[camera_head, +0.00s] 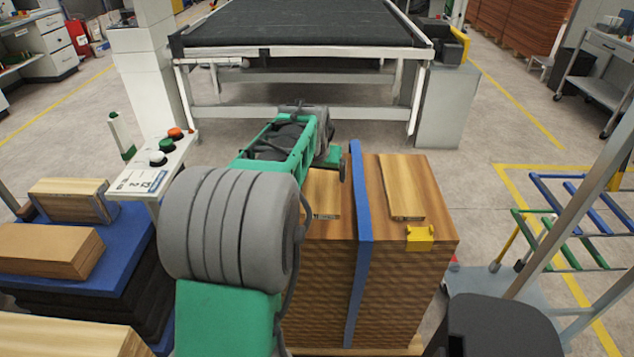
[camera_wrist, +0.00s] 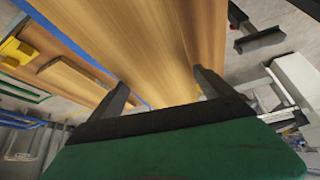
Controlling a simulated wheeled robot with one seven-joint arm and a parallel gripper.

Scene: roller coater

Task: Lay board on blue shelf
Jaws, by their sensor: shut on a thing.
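My gripper (camera_wrist: 162,90) is shut on a light wooden board (camera_wrist: 135,50), which runs between its two dark fingers in the wrist view. In the head view my gripper (camera_head: 338,166) is partly hidden behind my arm, over the left half of a tall wooden stack (camera_head: 385,275). The board (camera_head: 323,195) shows there left of a blue strap (camera_head: 361,230); I cannot tell if it is clear of the stack. Another board (camera_head: 401,185) lies right of the strap. A rack at the right has a blue barred shelf (camera_head: 545,190) above green bars (camera_head: 540,240).
A yellow piece (camera_head: 420,238) sits at the stack's front right edge. A grey post (camera_head: 585,185) slants in front of the rack. A button panel (camera_head: 150,178) and a blue platform (camera_head: 130,245) with wood piles are left. A conveyor (camera_head: 300,25) stands behind.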

